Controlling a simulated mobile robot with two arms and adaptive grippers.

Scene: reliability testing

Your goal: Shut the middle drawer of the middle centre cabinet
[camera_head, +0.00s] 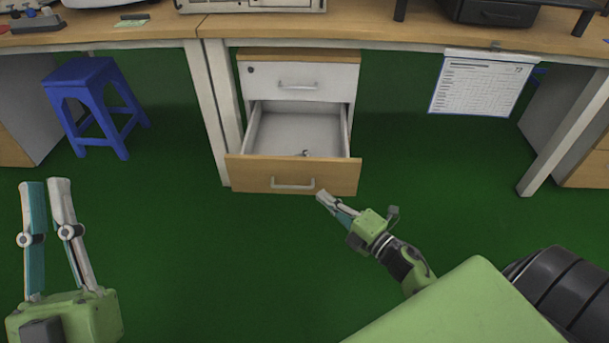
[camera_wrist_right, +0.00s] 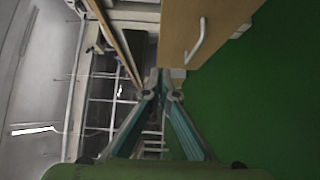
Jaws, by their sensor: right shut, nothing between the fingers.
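The middle centre cabinet (camera_head: 300,56) is white with a wooden top edge. Its closed top drawer (camera_head: 281,82) has a keyhole and a handle. Below it, the middle drawer (camera_head: 253,171) is pulled well out, showing its white inside and a wooden front with a bar handle (camera_head: 293,185). That handle also shows in the right wrist view (camera_wrist_right: 196,42). My right gripper (camera_head: 321,197) is shut and empty by the lower right part of the drawer front; I cannot tell whether it touches. My left gripper (camera_head: 47,183) is far to the lower left, tips close together, holding nothing visible.
A blue stool (camera_head: 85,80) stands left of the cabinet. A desk (camera_head: 390,33) runs above, with a leg (camera_head: 213,100) just left of the cabinet. A paper calendar (camera_head: 480,85) hangs at right. A small item (camera_head: 305,153) lies in the drawer. The green floor in front is clear.

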